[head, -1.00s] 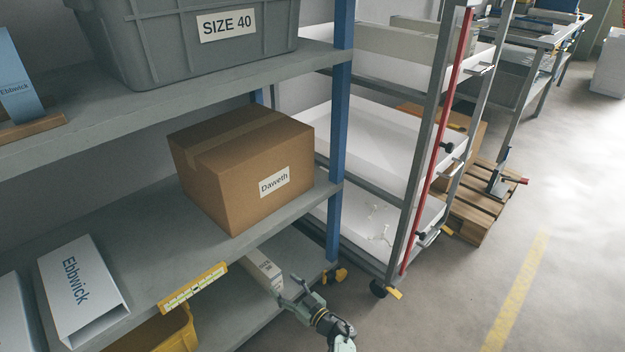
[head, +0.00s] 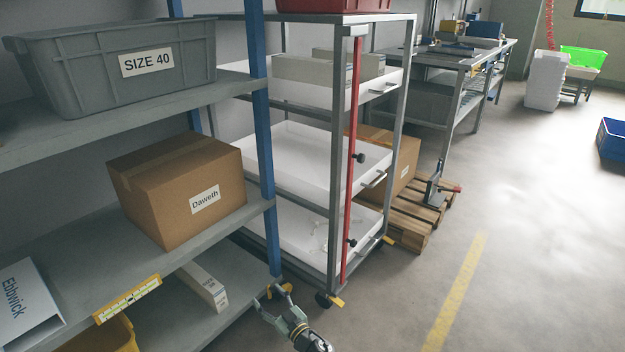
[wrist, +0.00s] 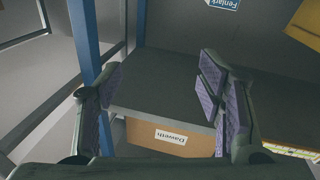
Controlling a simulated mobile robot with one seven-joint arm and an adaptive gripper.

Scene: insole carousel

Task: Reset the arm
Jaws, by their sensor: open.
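My gripper (head: 273,299) is low in the head view, in front of the blue shelf post's foot. It is open with nothing between its fingers. In the wrist view my gripper (wrist: 159,76) shows two spread fingers with purple pads, empty, with the shelf edge and the Daweth carton (wrist: 172,142) beyond. The carton (head: 180,190) sits on the middle shelf. A long white box (head: 203,288) lies on the lower shelf, left of my gripper and apart from it in the picture.
A grey SIZE 40 bin (head: 120,65) stands on the upper shelf. The blue post (head: 264,140) and a wheeled rack (head: 337,190) with white trays stand close by my gripper. A pallet (head: 405,222) is farther back. The floor (head: 520,260) at right is clear.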

